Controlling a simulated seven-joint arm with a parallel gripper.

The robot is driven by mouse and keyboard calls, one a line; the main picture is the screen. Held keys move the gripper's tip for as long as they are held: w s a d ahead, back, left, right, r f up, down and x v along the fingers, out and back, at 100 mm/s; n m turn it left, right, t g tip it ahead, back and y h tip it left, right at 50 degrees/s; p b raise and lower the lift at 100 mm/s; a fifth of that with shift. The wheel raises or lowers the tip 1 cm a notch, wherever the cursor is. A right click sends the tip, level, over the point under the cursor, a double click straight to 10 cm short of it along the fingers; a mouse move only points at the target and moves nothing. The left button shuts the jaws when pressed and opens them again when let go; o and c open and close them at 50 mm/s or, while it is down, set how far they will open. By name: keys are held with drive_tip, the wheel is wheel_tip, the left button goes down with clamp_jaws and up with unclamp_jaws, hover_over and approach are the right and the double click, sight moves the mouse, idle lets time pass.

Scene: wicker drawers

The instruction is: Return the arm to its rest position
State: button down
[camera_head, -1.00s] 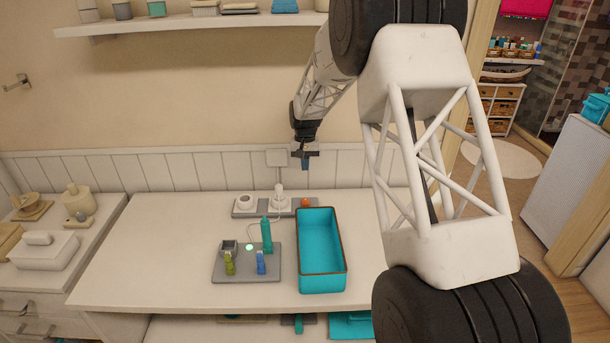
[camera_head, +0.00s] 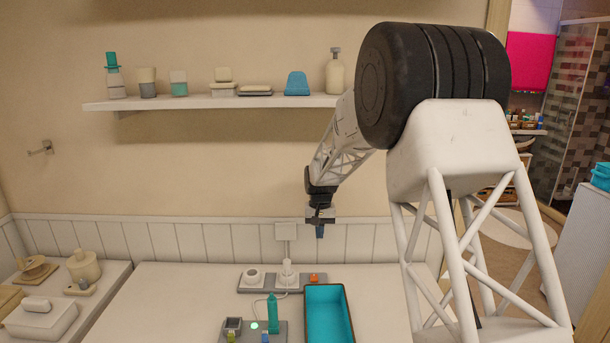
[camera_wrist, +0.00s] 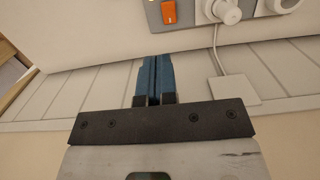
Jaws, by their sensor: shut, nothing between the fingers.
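My gripper (camera_head: 320,230) hangs in front of the back wall, above the far edge of the counter (camera_head: 170,300), with its fingers pointing down. In the wrist view its blue fingers (camera_wrist: 154,80) are together and hold nothing. My arm reaches in from the right, bent, with its black joint high up and its white lattice link in the foreground. That link hides part of the counter's right side.
A socket strip (camera_head: 288,280) with an orange switch lies below my gripper. A teal bin (camera_head: 347,310) and a grey tray (camera_head: 280,330) with small items stand nearer. A shelf (camera_head: 215,102) with bottles and jars is on the wall above left. The air around my gripper is clear.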

drive_tip(key=s+d+r+t, duration=0.1)
drive_tip(key=s+d+r, duration=0.2)
drive_tip(key=s+r, duration=0.45)
drive_tip(key=s+d+r, duration=0.3)
drive_tip(key=s+r, duration=0.1)
drive_tip(key=s, duration=0.7)
drive_tip(key=s+d+r+t, duration=0.1)
drive_tip(key=s+d+r, duration=0.3)
drive_tip(key=s, duration=0.5)
drive_tip(key=s+d, duration=0.1)
drive_tip(key=s, duration=1.3)
drive_tip(key=s+d+f+t, duration=0.1)
drive_tip(key=s+d, duration=0.1)
drive_tip(key=s, duration=1.2)
drive_tip(key=shift+s+d+t, duration=0.2)
drive_tip(key=shift+d+t, duration=0.05)
drive_tip(key=shift+t, duration=0.05)
